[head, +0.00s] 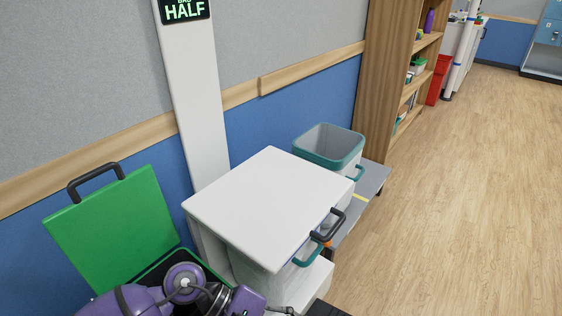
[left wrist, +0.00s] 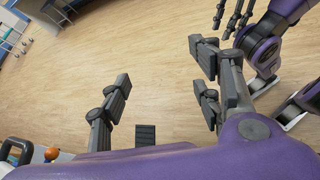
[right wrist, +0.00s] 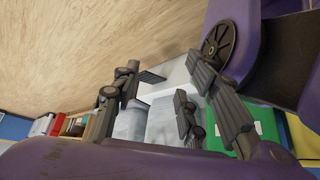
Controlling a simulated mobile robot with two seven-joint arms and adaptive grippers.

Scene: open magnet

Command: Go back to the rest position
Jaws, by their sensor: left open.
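My left gripper (left wrist: 165,88) is open in the left wrist view, its dark fingers wide apart with only wooden floor behind them. My right gripper (right wrist: 160,98) is open in the right wrist view, its fingers apart and nothing seen between them. White box shapes show beyond the right fingers, at a distance I cannot tell. In the head view, purple and grey arm parts of mine fill the bottom left, and the fingertips cannot be made out. A white box (head: 265,205) with a flat lid, a dark handle and a teal handle stands at the centre, with no gripper seen on it.
A green case (head: 115,225) stands with its lid up close to my arm. An open teal-rimmed bin (head: 328,150) is behind the white box. A white post (head: 195,100) rises at the wall. A wooden shelf (head: 385,70) stands farther back. The floor (head: 470,190) at right is clear.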

